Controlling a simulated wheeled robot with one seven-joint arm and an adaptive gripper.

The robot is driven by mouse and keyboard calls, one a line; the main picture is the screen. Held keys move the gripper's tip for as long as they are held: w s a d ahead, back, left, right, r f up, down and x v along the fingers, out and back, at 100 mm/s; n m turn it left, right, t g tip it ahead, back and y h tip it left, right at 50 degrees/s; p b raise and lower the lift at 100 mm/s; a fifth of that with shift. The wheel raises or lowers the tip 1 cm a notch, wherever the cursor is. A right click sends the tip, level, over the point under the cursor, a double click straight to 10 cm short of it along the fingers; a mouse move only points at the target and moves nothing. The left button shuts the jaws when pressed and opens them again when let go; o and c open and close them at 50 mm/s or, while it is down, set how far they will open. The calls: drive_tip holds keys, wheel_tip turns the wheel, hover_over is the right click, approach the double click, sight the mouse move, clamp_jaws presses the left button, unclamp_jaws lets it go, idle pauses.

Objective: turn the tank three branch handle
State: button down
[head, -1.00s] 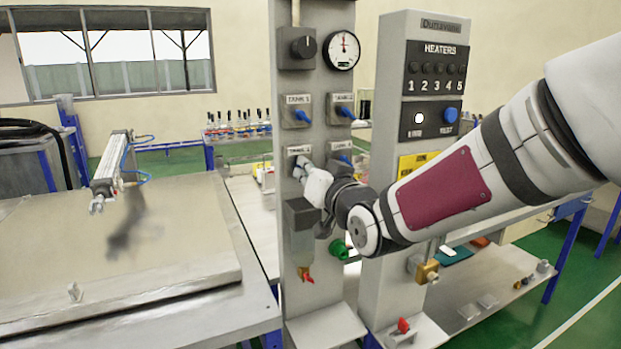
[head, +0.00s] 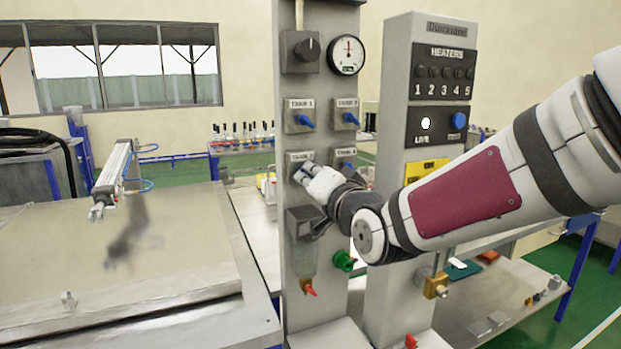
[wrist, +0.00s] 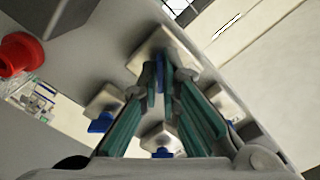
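The tank three branch handle is the lower-left one of several handles on the grey panel (head: 328,222). Its plate is partly hidden by my gripper (head: 301,171) in the head view. In the wrist view the blue handle (wrist: 159,73) stands on its pale square plate (wrist: 183,50). The teal-sided fingers of my gripper (wrist: 161,88) reach up on either side of it, with only a narrow space between the tips. I cannot tell whether the fingers press on the handle.
Blue handles for tank one (head: 305,120), tank two (head: 349,118) and tank four (head: 347,166) sit close by. A dial gauge (head: 346,54) is above. A heater column (head: 437,90) stands to the right. A metal bench (head: 120,260) is at left.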

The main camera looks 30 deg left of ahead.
drive_tip(key=shift+r, duration=0.2)
drive_tip(key=c, duration=1.8)
unclamp_jaws()
drive_tip(key=shift+w+f, duration=0.1)
drive_tip(key=shift+f, duration=0.1)
drive_tip(key=v, duration=1.2)
